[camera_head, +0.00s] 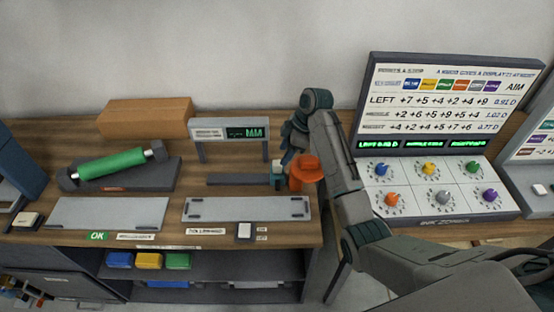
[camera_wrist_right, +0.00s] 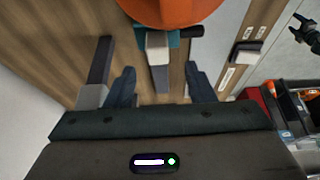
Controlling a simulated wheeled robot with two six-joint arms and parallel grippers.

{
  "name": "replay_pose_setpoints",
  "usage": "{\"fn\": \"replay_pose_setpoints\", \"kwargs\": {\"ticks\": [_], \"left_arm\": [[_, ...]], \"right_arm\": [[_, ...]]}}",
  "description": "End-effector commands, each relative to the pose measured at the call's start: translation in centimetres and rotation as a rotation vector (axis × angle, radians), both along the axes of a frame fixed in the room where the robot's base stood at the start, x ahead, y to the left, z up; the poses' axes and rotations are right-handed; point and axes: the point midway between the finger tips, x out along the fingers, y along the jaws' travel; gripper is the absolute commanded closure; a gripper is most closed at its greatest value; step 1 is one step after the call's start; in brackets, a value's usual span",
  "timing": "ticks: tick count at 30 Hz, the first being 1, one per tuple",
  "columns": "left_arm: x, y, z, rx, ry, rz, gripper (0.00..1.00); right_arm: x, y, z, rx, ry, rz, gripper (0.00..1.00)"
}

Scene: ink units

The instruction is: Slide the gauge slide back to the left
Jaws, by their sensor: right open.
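The gauge slide (camera_head: 277,177), a small teal and pale grey block, sits at the right end of a dark rail (camera_head: 235,180) in the head view. It also shows in the right wrist view (camera_wrist_right: 157,46), near the top, beside a large orange round part. My right gripper (camera_head: 284,160) is over the slide's end of the rail. In the right wrist view its dark fingers (camera_wrist_right: 161,86) are open, one on each side of the line of the rail and slide. Nothing is held. I cannot tell whether a finger touches the slide. My left gripper does not show.
An orange round-topped part (camera_head: 306,172) stands just right of the slide. The gauge display (camera_head: 228,133) stands behind the rail. A pale plate (camera_head: 246,209) lies in front, with a white button (camera_head: 244,231) near the table edge. A control panel (camera_head: 440,190) is at right.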

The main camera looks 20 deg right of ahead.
Motion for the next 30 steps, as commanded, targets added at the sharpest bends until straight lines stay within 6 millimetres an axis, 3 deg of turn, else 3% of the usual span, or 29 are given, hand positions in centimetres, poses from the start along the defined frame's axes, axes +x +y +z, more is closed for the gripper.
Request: {"fn": "replay_pose_setpoints", "kwargs": {"ticks": [5, 10, 15, 22, 23, 30], "left_arm": [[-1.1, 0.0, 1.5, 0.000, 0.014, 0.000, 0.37], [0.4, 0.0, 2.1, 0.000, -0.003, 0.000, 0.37], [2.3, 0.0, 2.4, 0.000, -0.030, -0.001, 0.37], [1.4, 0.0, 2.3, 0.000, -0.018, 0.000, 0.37], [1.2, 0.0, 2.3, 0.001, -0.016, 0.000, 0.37], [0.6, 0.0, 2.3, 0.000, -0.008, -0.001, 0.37]], "right_arm": [[0.3, 1.3, -2.9, 0.001, 0.004, 0.001, 0.51], [0.5, 2.1, -5.1, 0.001, 0.003, 0.000, 0.51], [0.6, 2.4, -6.0, -0.001, 0.001, 0.000, 0.51], [0.7, 2.4, -6.1, -0.001, 0.000, 0.000, 0.51], [0.7, 2.4, -6.1, -0.001, 0.000, 0.000, 0.53], [0.7, 2.4, -6.1, -0.001, 0.000, 0.000, 1.00]]}}
